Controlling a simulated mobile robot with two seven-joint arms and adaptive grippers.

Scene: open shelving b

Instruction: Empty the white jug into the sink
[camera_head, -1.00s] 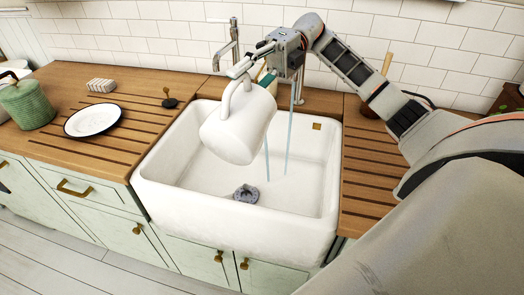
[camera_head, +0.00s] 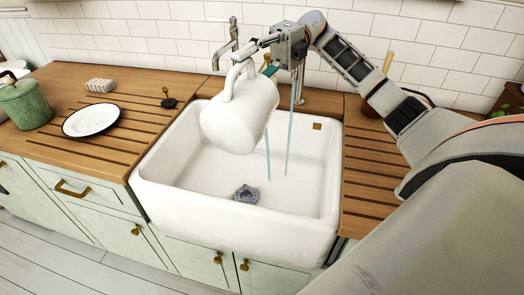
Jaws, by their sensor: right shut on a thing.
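The white jug (camera_head: 238,118) is held tilted over the sink, clear of its floor. Its handle is at the top, and its mouth is turned away and hidden. My right gripper (camera_head: 256,52) is shut on the jug's handle; the exact contact is partly hidden. The white sink (camera_head: 165,188) lies below, with a grey drain (camera_head: 246,194) in its floor. Two thin bluish streaks hang over the basin to the right of the jug. They look like liquid, but I cannot tell the source of each. My left gripper is not in view.
A metal tap (camera_head: 232,40) stands behind the sink, near the jug and gripper. On the left counter are a white plate (camera_head: 91,120), a green pot (camera_head: 25,104) and a striped block (camera_head: 100,85). The slatted counter right of the sink is clear in front.

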